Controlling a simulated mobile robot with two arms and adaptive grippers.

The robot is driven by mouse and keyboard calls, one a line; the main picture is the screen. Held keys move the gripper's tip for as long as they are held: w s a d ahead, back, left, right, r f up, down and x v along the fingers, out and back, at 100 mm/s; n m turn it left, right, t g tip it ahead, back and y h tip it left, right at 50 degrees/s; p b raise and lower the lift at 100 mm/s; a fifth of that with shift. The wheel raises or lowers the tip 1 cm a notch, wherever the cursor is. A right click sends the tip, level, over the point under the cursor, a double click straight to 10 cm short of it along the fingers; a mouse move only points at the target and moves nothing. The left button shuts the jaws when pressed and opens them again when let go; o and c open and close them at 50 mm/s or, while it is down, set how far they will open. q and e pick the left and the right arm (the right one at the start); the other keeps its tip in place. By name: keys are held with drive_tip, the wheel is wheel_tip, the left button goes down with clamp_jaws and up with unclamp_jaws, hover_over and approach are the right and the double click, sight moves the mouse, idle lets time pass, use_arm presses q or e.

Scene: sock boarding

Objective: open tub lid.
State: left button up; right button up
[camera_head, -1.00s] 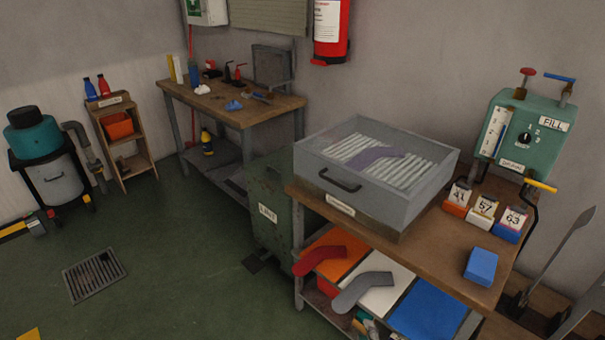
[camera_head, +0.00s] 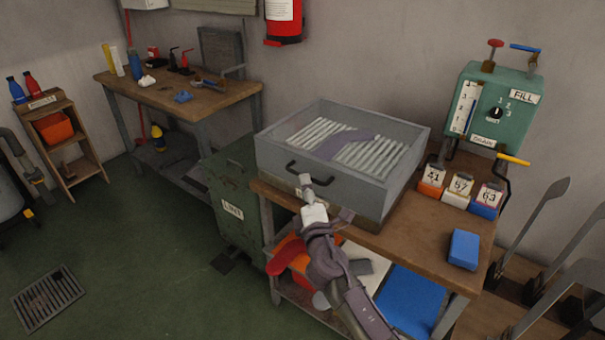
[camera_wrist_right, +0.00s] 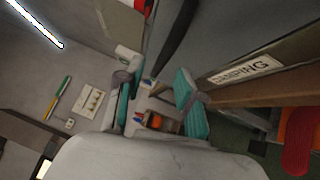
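The tub (camera_head: 345,192) is a grey box on the wooden bench, with a clear lid (camera_head: 392,133) lying shut on top. Pale ribs and a purple sock show through the lid. A dark handle (camera_head: 309,174) is on its front face; a dark curved bar, apparently this handle (camera_wrist_right: 178,38), shows in the right wrist view. My right gripper (camera_head: 318,196) is just below and in front of the handle. Its teal-padded fingers stand apart with nothing held between them in the right wrist view (camera_wrist_right: 158,92). Contact with the handle cannot be told. My left gripper is out of view.
Numbered boxes (camera_head: 457,190) and a blue block (camera_head: 464,247) sit on the bench right of the tub. A green fill machine (camera_head: 490,105) stands behind them. Below are coloured bins (camera_head: 411,302) and a red sock (camera_head: 288,256). A green cabinet (camera_head: 232,190) stands left.

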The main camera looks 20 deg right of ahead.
drive_tip(key=shift+w+d+r, duration=0.15)
drive_tip(key=shift+w, duration=1)
drive_tip(key=shift+w+d+r, duration=0.1)
drive_tip(key=shift+w, duration=1.05)
clamp_jaws()
